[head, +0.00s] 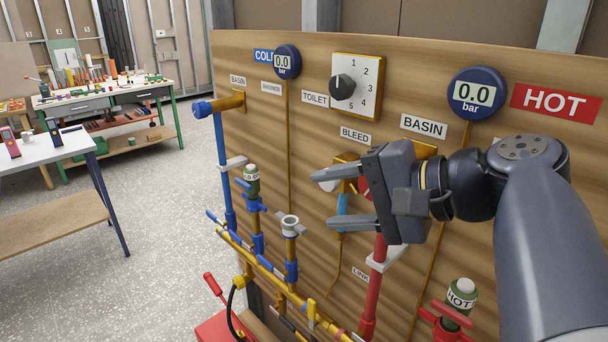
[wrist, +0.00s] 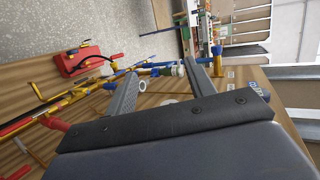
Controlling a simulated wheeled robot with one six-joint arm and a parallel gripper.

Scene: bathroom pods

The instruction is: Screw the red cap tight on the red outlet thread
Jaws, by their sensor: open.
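My gripper (head: 322,198) is open in front of the board, below the BLEED label, with its fingers pointing left. It also shows in the wrist view (wrist: 162,70), with nothing clearly held between the fingers. A small red part (head: 364,188) shows between the fingers close to the palm; I cannot tell whether it is the red cap. The red pipe (head: 377,262) runs up behind my gripper. A brass fitting (head: 425,148) under the BASIN label is mostly hidden by my gripper, and no red thread can be made out.
A blue cap (head: 203,109) is on the brass outlet at the left. Gauges (head: 477,95) read 0.0. A HOT valve (head: 459,300) stands at lower right, blue and brass pipes (head: 257,258) at lower left. A red box (head: 222,328) is on the floor. Open floor lies left of the board.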

